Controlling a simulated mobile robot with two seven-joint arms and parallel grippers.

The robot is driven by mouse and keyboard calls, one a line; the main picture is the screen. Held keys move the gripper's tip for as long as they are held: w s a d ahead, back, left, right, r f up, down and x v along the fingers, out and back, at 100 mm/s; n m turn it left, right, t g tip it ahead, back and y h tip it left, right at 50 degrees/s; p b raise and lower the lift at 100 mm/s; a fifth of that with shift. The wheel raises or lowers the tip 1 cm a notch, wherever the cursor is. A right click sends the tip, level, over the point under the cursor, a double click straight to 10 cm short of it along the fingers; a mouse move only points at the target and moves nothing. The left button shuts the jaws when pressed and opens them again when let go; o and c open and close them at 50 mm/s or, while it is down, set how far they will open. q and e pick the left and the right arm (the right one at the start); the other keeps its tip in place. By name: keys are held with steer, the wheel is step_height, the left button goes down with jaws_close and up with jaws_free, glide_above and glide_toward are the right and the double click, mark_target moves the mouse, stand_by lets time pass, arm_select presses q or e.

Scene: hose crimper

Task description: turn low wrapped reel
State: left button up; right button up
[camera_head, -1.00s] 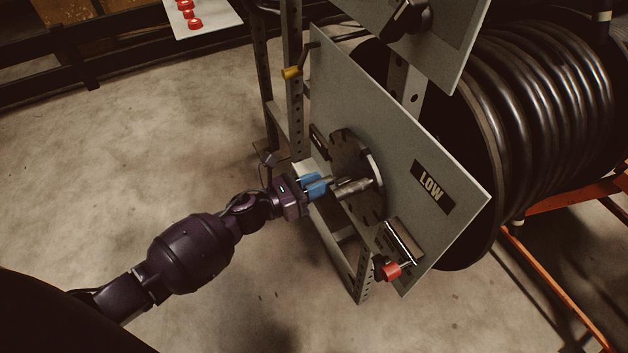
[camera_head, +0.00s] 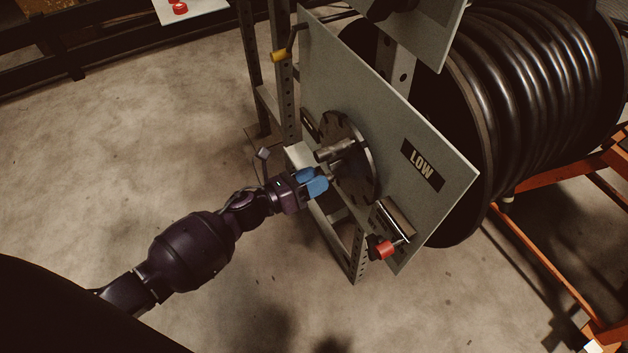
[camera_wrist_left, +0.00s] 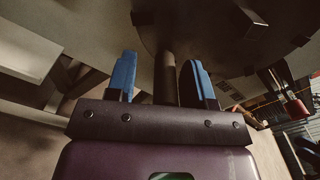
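The low reel is a large drum wound with black hose (camera_head: 545,85), behind a grey panel with a LOW label (camera_head: 422,165). A dark round disc (camera_head: 362,178) sits on the panel, and a metal peg (camera_head: 335,151) sticks out from it. My left gripper (camera_head: 313,182) has blue fingers and is just in front of the disc, below that peg. In the left wrist view its fingers (camera_wrist_left: 160,80) are spread apart. A dark post (camera_wrist_left: 166,72) shows in line with the gap, clear of both fingers; its depth is hard to judge. My right gripper is not in view.
A red-knobbed lever (camera_head: 381,249) sits low on the panel, and a yellow-ended handle (camera_head: 280,56) at its upper left. A perforated metal post (camera_head: 287,110) stands left of the panel. An orange frame (camera_head: 555,275) is at right. Floor at left is open.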

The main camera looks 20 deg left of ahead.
arm_select(q)
steer(key=shift+s+a, duration=0.25)
steer(key=shift+s, duration=0.2)
steer(key=p+v, duration=0.1)
steer(key=v, duration=0.8)
steer(key=shift+s+a, duration=0.3)
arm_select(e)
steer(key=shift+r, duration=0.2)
arm_select(q)
steer(key=w+d+m, duration=0.3)
steer(key=m, duration=0.1)
steer(key=w+d+m, duration=0.3)
steer(key=m, duration=0.1)
steer(key=shift+w+d+f+p, duration=0.1)
steer(key=shift+w+d+p, duration=0.1)
steer(key=shift+p, duration=0.15)
steer(key=shift+x, duration=0.85)
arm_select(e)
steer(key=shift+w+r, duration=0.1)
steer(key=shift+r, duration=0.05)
